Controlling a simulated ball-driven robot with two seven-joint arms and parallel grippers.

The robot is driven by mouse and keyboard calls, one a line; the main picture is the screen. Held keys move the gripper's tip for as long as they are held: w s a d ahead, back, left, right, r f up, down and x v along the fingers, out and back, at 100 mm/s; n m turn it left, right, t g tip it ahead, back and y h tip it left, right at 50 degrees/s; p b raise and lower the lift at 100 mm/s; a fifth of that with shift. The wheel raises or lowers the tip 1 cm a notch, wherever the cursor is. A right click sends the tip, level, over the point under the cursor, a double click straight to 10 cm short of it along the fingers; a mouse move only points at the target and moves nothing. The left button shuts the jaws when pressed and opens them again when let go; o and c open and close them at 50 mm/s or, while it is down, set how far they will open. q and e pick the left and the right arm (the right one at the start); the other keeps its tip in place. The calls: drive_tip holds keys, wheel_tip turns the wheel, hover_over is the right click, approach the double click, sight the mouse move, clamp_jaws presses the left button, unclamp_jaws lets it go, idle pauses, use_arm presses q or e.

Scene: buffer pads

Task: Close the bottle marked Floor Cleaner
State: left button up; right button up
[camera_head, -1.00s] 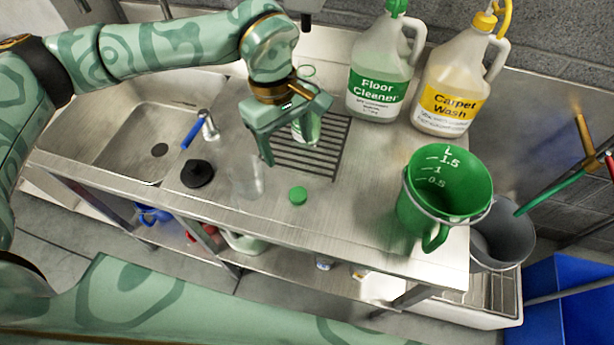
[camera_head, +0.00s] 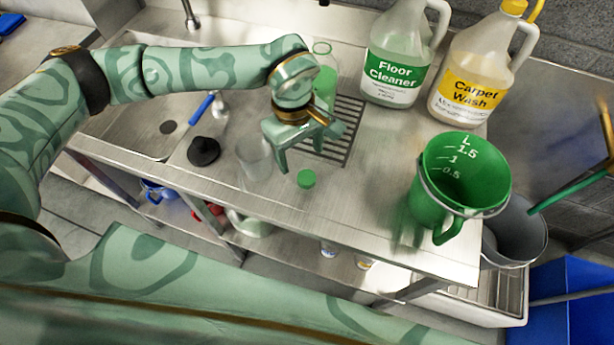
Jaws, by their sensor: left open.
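A large clear jug (camera_head: 395,40) with a green label reading "Floor Cleaner" stands upright at the back of the steel counter; its top is cut off by the frame. A smaller clear bottle (camera_head: 323,58) with a green label stands behind my left gripper, its neck apparently uncapped; its label text is unreadable and its lower part is hidden. A green cap (camera_head: 306,179) lies on the counter near the front of the rack. My left gripper (camera_head: 302,160) is open and empty, pointing down just behind and above the cap. My right gripper is out of view.
A clear beaker (camera_head: 253,158) and a black plug (camera_head: 203,151) stand left of the cap. A Carpet Wash jug (camera_head: 472,70) is at the back right. A green measuring jug (camera_head: 452,190) stands at the right edge. The counter between cap and measuring jug is clear.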

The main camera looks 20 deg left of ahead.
sight(306, 177)
use_arm(q)
drive_tip(key=shift+f, duration=0.9)
drive_tip(key=shift+d, duration=0.1)
drive_tip(key=f, duration=0.2)
drive_tip(key=d+f+b, duration=0.1)
drive_tip(key=f, duration=0.2)
drive_tip(key=shift+s, duration=0.15)
drive_tip(key=c, duration=1.1)
